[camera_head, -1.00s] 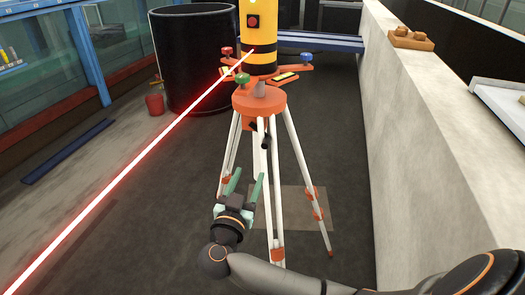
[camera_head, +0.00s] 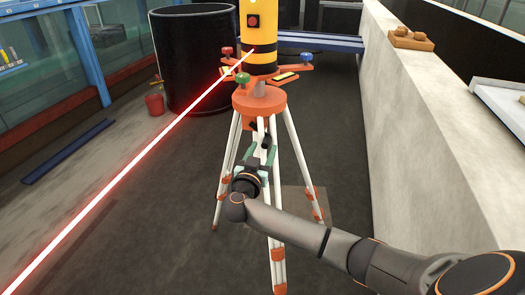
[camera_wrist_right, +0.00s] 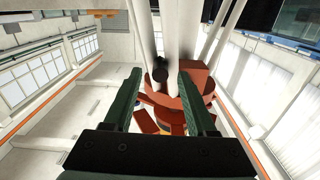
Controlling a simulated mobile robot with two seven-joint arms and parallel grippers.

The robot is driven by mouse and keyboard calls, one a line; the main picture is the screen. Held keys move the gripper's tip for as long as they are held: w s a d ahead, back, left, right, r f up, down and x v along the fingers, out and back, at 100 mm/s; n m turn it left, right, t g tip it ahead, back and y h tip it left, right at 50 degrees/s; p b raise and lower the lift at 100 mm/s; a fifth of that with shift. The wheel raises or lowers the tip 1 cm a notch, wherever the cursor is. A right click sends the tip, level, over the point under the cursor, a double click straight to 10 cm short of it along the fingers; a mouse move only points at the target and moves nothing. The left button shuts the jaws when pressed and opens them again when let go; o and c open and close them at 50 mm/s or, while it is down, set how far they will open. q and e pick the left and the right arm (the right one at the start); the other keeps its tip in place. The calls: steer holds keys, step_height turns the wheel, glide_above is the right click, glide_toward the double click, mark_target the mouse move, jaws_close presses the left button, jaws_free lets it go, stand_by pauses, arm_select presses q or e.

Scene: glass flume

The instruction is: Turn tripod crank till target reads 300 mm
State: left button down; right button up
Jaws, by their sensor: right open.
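The tripod (camera_head: 260,100) has an orange head and white legs, and a yellow and black laser instrument (camera_head: 257,30) sits on it. The black crank (camera_head: 254,126) is below the head, partly hidden by my gripper in the head view. My right gripper (camera_head: 262,150) is open, fingers pointing up towards the crank. In the right wrist view, the round dark end of the crank handle (camera_wrist_right: 160,75) shows between the two green fingers (camera_wrist_right: 162,88), with a gap on each side. The target and its reading are not visible. My left gripper is not in view.
A red laser beam (camera_head: 120,170) runs from the instrument to the lower left. A concrete wall (camera_head: 420,150) stands to the right. A black barrel (camera_head: 195,60) and red bucket (camera_head: 155,104) stand behind left. The floor left of the tripod is mostly clear.

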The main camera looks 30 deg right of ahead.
steer(key=shift+c, duration=0.4)
jaws_close()
stand_by(1.0)
